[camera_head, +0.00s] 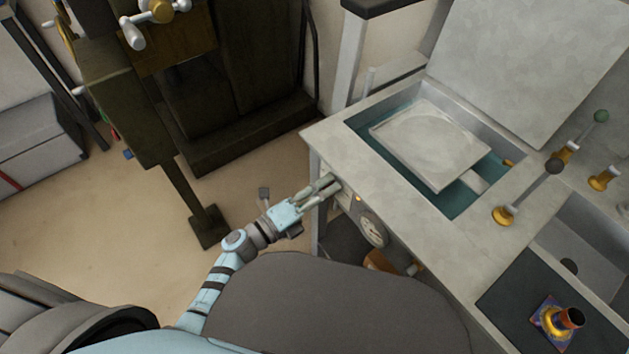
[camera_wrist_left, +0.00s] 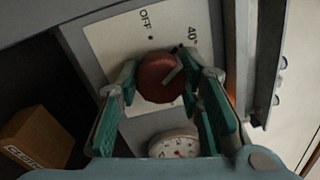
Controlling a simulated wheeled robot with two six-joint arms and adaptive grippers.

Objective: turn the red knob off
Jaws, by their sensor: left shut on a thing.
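The red knob (camera_wrist_left: 158,76) is on a pale panel (camera_wrist_left: 112,50) on the front of the grey workbench unit. In the left wrist view the panel bears "OFF" on the left and "40" on the right. In the head view the gripper hides the knob. My right gripper is in neither view.
A round gauge (camera_wrist_left: 175,143) sits beside the knob; it also shows in the head view (camera_head: 372,232). The unit's countertop (camera_head: 335,140) holds a basin with a pale plate (camera_head: 430,142). A brown box (camera_wrist_left: 38,140) is below the panel. A dark machine (camera_head: 130,110) stands left.

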